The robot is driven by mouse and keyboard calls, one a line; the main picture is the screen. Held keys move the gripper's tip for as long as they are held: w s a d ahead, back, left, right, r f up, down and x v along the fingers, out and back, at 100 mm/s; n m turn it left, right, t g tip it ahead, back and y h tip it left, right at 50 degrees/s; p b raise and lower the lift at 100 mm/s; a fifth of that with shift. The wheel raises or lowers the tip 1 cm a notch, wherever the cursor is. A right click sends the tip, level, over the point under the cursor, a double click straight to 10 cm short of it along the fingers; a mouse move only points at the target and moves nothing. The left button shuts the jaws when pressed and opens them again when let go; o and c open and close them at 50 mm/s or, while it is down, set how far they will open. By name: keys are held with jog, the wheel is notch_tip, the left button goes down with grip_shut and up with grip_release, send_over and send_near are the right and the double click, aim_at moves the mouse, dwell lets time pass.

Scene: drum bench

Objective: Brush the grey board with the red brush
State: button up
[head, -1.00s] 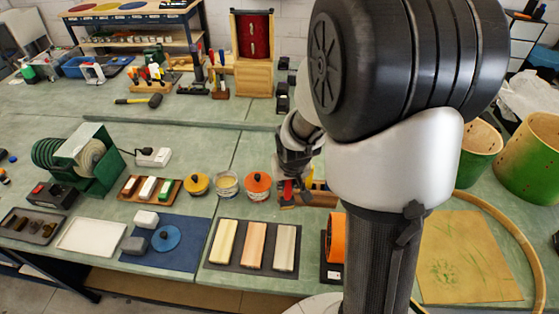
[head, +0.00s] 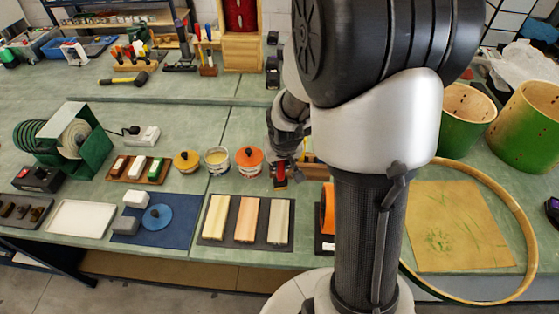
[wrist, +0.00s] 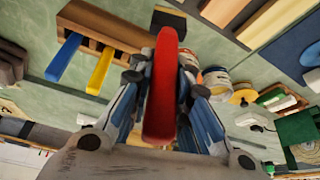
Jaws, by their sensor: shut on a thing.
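My gripper (head: 284,152) is shut on the red brush (head: 280,174). In the wrist view the red brush's handle (wrist: 161,88) runs up between the fingers, with its dark, pale-banded head beyond. In the head view its head hangs down, left of the wooden brush rack (head: 313,171). The grey board (head: 278,222) lies flat as the rightmost of three boards on a dark mat (head: 220,241), nearer the bench's front edge than the brush. The brush appears apart from the board.
The rack in the wrist view (wrist: 88,32) holds a blue brush (wrist: 64,58) and a yellow brush (wrist: 99,72). An orange-lidded pot (head: 249,158) stands left of my gripper.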

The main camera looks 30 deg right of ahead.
aim_at(278, 189)
jog(key=shift+f+b, duration=2.6)
jog(key=shift+f, duration=0.3)
jog(key=shift+f+b, duration=1)
jog(key=shift+s+a, duration=0.1)
jog(key=shift+s, duration=0.05)
jog(key=shift+s+a+b, duration=0.4)
jog(key=shift+s+b, duration=0.15)
jog(key=shift+s, duration=0.05)
jog(key=shift+s+a+b, duration=0.35)
jog(key=shift+s+b, duration=0.15)
jog(key=shift+s, duration=0.05)
dwell(0.5)
jog(key=shift+s+a+b, duration=0.45)
jog(key=shift+s, duration=0.2)
jog(key=shift+s+a+b, duration=0.4)
jog(key=shift+s+b, duration=0.05)
jog(key=shift+s, duration=0.15)
jog(key=shift+s, duration=0.1)
jog(key=shift+s+a+b, duration=0.4)
jog(key=shift+s+a, duration=0.05)
jog(key=shift+s, duration=0.15)
jog(key=shift+s+a+b, duration=0.4)
jog(key=shift+s, duration=0.2)
